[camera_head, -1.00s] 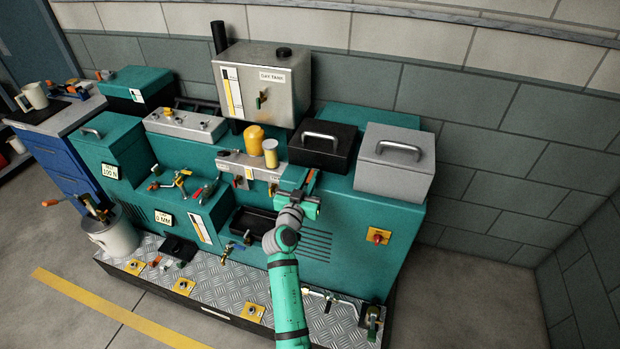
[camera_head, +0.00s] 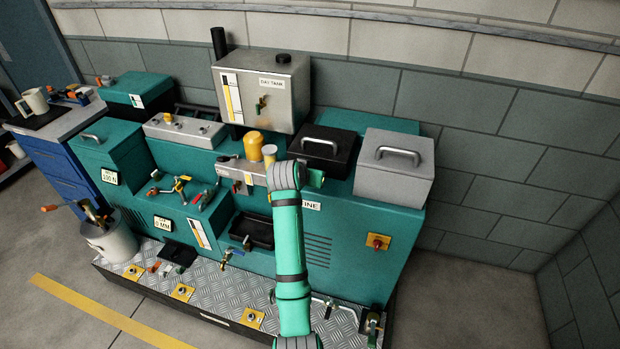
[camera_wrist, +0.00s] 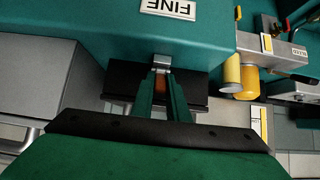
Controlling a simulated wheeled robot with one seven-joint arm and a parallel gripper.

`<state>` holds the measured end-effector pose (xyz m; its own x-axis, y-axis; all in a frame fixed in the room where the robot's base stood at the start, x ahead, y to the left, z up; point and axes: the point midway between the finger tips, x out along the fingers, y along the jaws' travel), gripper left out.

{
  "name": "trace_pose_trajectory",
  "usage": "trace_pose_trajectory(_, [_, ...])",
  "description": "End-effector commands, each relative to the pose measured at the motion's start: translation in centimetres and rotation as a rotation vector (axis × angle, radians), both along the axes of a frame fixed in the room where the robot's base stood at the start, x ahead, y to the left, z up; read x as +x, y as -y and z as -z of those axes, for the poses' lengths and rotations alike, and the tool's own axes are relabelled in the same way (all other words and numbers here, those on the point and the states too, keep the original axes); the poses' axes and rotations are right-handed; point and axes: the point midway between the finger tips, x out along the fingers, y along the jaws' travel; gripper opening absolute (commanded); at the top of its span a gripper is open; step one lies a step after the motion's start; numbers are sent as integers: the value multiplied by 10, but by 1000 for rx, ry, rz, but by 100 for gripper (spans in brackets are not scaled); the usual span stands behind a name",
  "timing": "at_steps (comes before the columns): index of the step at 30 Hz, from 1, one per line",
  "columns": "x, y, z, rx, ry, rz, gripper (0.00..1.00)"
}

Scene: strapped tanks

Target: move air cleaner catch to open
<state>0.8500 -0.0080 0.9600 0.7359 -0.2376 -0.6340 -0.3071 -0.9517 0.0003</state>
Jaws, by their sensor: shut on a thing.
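The air cleaner catch shows in the wrist view as a metal clip (camera_wrist: 162,63) with an orange lever (camera_wrist: 161,86), at the edge of a black box (camera_wrist: 120,82). My gripper (camera_wrist: 161,80) has its two green fingers on either side of the orange lever and is shut on it. In the head view my gripper (camera_head: 313,178) is mostly hidden behind my wrist, in front of the black box (camera_head: 325,147) with a handle. The catch is hidden there, and its exact angle is hard to tell.
A grey box (camera_head: 395,172) with a handle stands right of the black box. Yellow cylinders (camera_head: 253,145) stand close on the left, below the day tank (camera_head: 275,95). The floor at right is clear.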

Motion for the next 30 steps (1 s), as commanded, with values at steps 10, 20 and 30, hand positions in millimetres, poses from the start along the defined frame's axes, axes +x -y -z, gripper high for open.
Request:
trace_pose_trajectory(10, [14, 5, -12, 95, -286, 1, 0])
trace_pose_trajectory(20, [21, 7, -12, 147, -452, 1, 0])
trace_pose_trajectory(30, [23, 8, -11, 169, -519, 1, 0])
